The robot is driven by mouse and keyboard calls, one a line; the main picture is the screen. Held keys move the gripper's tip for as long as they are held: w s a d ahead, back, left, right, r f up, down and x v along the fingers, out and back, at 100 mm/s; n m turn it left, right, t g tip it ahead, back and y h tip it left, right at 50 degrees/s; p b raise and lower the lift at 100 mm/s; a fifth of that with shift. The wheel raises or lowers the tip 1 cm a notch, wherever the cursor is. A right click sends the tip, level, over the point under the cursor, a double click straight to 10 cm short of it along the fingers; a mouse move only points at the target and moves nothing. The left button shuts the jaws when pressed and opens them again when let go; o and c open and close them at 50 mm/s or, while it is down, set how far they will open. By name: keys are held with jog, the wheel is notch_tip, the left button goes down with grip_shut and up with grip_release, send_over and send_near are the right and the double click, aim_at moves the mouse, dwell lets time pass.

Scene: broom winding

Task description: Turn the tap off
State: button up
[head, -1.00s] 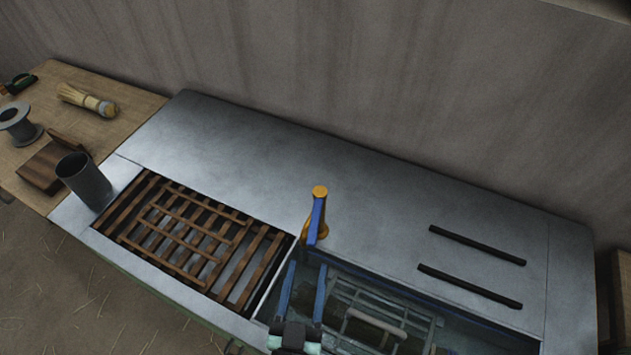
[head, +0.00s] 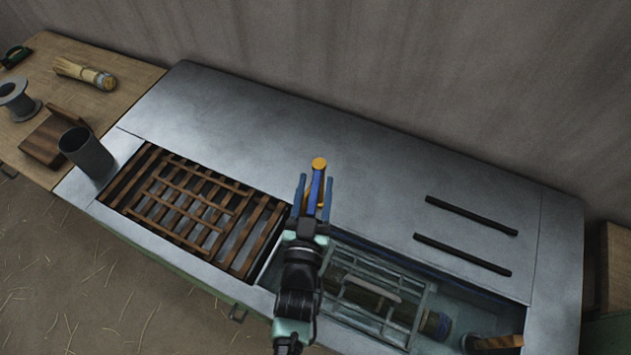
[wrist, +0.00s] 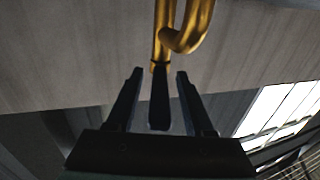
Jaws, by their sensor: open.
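The tap is a brass spout (head: 319,163) with a blue lever (head: 315,190), standing at the back edge of the sink basin in the head view. In the wrist view the curved brass spout (wrist: 164,40) is at the top and its dark lever (wrist: 159,100) hangs straight down from it. My gripper (head: 315,180) is open, with one finger on each side of the lever. In the wrist view (wrist: 159,75) gaps show between the lever and both fingers. Whether water runs is not clear; my arm hides the space below the spout.
A wooden slatted rack (head: 185,215) lies left. A metal cup (head: 88,155) stands at the left. Two black bars (head: 470,215) lie on the metal counter (head: 240,130).

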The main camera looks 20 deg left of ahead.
jog(key=shift+w, duration=0.3)
grip_shut()
dwell(1.3)
